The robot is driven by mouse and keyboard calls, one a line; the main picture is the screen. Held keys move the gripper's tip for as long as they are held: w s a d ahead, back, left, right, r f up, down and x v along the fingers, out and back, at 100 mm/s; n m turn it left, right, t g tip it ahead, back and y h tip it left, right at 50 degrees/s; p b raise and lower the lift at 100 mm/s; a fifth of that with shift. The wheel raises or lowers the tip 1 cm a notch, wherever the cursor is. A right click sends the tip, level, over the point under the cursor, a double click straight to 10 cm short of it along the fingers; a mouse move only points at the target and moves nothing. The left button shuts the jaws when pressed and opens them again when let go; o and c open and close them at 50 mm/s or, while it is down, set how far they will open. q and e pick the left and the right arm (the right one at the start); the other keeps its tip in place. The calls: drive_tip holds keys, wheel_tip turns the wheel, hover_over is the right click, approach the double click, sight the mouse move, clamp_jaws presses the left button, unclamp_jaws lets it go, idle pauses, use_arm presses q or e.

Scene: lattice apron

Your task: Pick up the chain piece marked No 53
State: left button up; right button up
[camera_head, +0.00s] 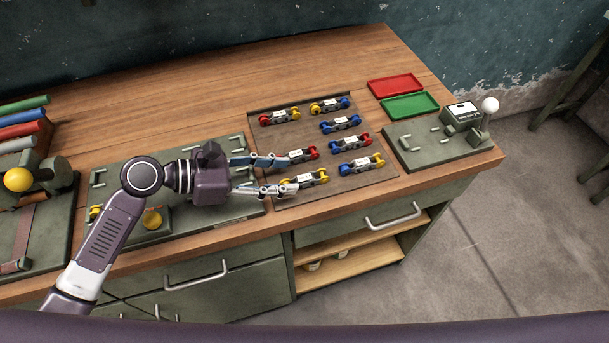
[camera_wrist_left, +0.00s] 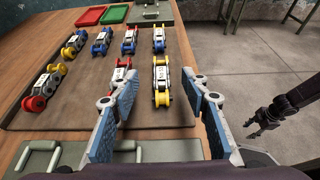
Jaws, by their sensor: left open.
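Several chain pieces with coloured ends and pale labels lie on a brown mat (camera_head: 268,144); I cannot read No 53 on any. My left gripper (camera_head: 288,174) is open and empty, reaching over the mat's near left side. In the left wrist view its fingers (camera_wrist_left: 152,98) spread around the near ends of a red-ended piece (camera_wrist_left: 122,80) and a yellow-ended piece (camera_wrist_left: 162,80). In the head view the fingertips partly overlap the red-ended piece (camera_head: 300,155) and the yellow-ended piece (camera_head: 308,180). My right gripper (camera_wrist_left: 258,124) shows small at the right of the wrist view.
Other pieces include a red-and-yellow one (camera_head: 280,117) and a blue-and-yellow one (camera_head: 362,164). Red (camera_head: 396,85) and green (camera_head: 410,105) trays lie behind a plate (camera_head: 420,153) with a white-knobbed lever. Another green plate (camera_head: 125,178) lies under my left arm. The back of the bench is clear.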

sight(308, 176)
use_arm(q)
drive_tip(key=p+x, duration=0.1)
drive_tip(key=x, duration=0.4)
drive_tip(key=shift+d+f, duration=0.1)
drive_tip(key=shift+f, duration=0.15)
clamp_jaws()
